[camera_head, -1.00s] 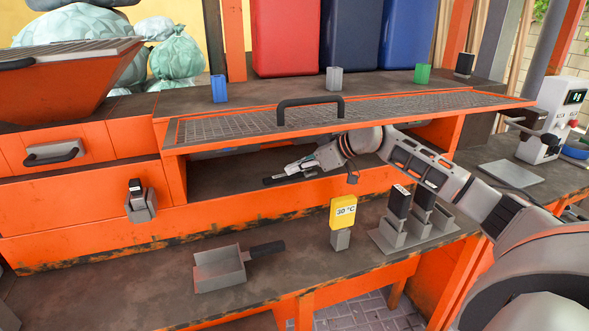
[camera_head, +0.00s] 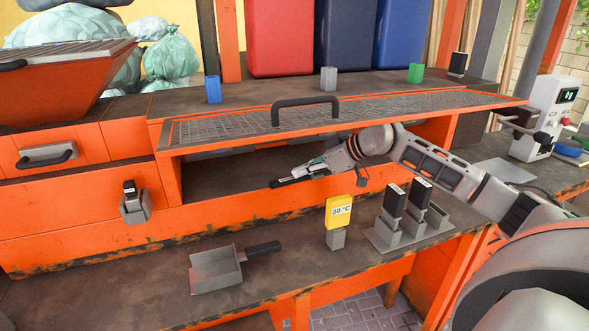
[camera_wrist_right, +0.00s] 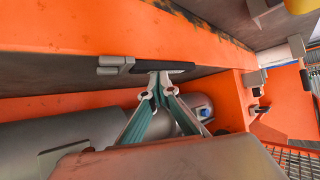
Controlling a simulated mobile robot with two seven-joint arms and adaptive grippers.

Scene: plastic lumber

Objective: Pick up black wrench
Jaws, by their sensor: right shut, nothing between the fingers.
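My right gripper (camera_head: 298,175) reaches in from the right and is at the open orange bay below the grated shelf. Its green-grey fingers (camera_wrist_right: 158,85) come together at the tips in the right wrist view. A dark bar with a pale grey end (camera_wrist_right: 115,66) lies at the fingertips there. A dark bar also shows at the gripper's tip in the head view (camera_head: 283,183). I cannot tell whether this is the black wrench or whether the fingers touch it. No other wrench can be made out. My left gripper is not in view.
The grated shelf (camera_head: 420,105) with a black handle (camera_head: 305,108) lies above my right gripper. On the lower bench stand a yellow 30 °C block (camera_head: 339,211), a grey scoop (camera_head: 215,270) and a grey holder with black-topped blocks (camera_head: 408,238). Bench space between scoop and yellow block is clear.

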